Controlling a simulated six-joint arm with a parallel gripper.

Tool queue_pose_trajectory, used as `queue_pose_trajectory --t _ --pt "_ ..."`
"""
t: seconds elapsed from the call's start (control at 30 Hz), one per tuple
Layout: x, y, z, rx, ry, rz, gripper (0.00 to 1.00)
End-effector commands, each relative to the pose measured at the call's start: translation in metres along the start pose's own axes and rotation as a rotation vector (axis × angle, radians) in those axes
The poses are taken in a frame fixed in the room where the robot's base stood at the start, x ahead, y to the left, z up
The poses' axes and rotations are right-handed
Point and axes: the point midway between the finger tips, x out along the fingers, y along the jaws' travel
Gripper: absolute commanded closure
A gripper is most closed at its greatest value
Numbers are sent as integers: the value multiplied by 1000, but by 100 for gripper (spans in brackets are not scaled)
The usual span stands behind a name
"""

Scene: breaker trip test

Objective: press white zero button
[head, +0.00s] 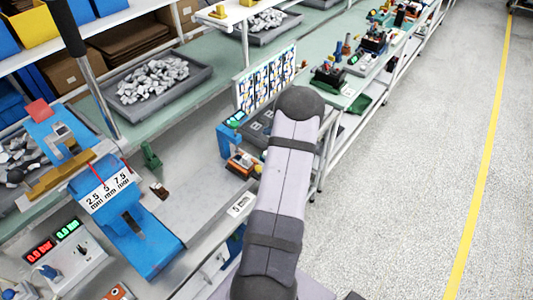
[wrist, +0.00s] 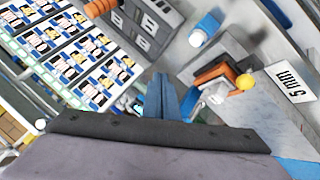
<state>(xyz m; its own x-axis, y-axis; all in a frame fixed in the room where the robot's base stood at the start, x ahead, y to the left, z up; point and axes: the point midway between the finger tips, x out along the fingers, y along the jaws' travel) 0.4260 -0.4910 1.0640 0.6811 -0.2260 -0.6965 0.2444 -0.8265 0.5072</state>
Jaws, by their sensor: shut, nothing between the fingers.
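A white-topped blue piece (wrist: 197,38) lies farther off.
An orange block (wrist: 216,76) with a yellow knob (wrist: 245,82) sits close to the blue part, near a 5 mm label (wrist: 290,86). A patterned panel (head: 266,78) stands behind. A large blue gauge device (head: 125,220) is at left. Grey bench surface (head: 195,175) between is mostly clear.

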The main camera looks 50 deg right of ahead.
Motion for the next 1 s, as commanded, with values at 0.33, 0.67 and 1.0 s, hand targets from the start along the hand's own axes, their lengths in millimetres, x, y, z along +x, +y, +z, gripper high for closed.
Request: queue_pose_trajectory --t 0.33,0.67,1.0 --pt "19 -13 14 1 -1 1 100" --pt "44 -32 32 -1 -1 0 100" --pt "60 -43 44 0 -1 0 100"
